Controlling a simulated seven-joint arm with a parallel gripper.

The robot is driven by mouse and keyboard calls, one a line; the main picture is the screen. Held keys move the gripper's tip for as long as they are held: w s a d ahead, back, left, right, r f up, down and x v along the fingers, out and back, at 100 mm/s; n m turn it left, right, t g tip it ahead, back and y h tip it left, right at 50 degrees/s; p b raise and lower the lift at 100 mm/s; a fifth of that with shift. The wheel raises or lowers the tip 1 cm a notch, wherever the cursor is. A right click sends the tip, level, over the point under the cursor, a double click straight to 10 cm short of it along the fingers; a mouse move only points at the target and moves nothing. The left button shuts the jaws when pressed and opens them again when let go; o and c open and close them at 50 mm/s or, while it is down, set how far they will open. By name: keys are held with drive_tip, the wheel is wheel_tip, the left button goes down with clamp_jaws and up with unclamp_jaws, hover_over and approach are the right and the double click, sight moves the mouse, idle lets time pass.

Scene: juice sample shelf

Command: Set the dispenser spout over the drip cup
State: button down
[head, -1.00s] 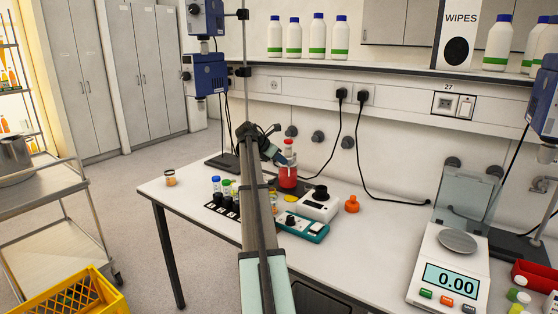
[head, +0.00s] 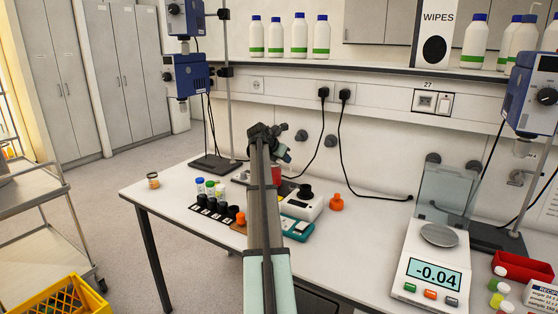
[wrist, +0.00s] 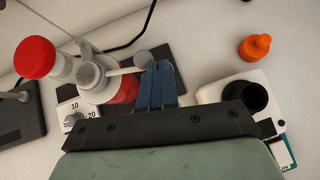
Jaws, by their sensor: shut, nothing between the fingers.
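The dispenser shows in the wrist view, with a red round cap (wrist: 35,57), a pale grey body (wrist: 92,74) and a red bottle (wrist: 126,90) below. Its spout (wrist: 122,68) points right and ends in a grey round tip beside my fingers. My gripper (wrist: 160,66) has its blue fingers shut with nothing between them. They are close to the spout tip; I cannot tell whether they touch. In the head view my arm hides most of the dispenser. A small cup (head: 153,181) stands at the bench's left end; I cannot tell whether it is the drip cup.
A white device with a black round top (wrist: 245,97) and an orange bottle (wrist: 255,47) are right of my fingers. A balance (head: 432,268) stands at the right. The bench front between arm and balance is clear.

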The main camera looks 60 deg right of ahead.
drive_tip(key=shift+s+d, duration=0.25)
drive_tip(key=shift+d, duration=0.3)
drive_tip(key=shift+s+d, duration=0.25)
drive_tip(key=shift+d, duration=0.3)
drive_tip(key=shift+w, duration=0.15)
